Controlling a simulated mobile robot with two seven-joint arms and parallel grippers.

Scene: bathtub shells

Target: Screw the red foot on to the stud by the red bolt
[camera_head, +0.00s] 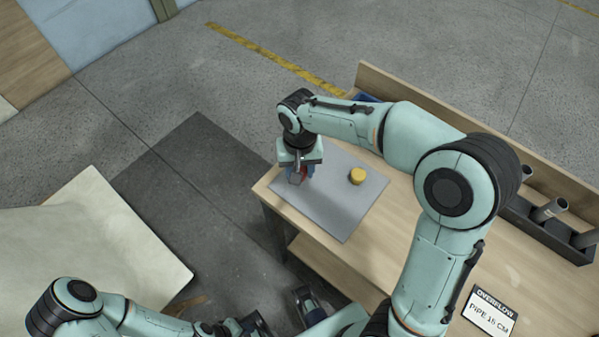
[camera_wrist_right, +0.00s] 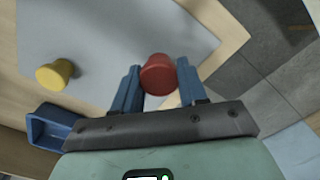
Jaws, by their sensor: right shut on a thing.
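The red foot (camera_wrist_right: 158,74) is a short, round, tapered piece between the blue fingers of my right gripper (camera_wrist_right: 157,85), which is shut on it. In the head view the right gripper (camera_head: 301,174) is over the left part of the grey mat (camera_head: 340,212), with only a little of the red foot showing. I cannot tell whether the foot touches the mat. My left gripper (camera_head: 309,306) is low in the head view, beside the bench; its finger gap is not clear. I see no stud or red bolt in either view.
A yellow foot (camera_head: 357,176) stands on the mat, to the right of my right gripper. A blue bin (camera_wrist_right: 46,128) is near the bench's back edge. A dark rack with grey pipes (camera_head: 549,209) and an "OVERFLOW" sign (camera_head: 490,311) are at the right. A pale, broad surface (camera_head: 90,240) lies left.

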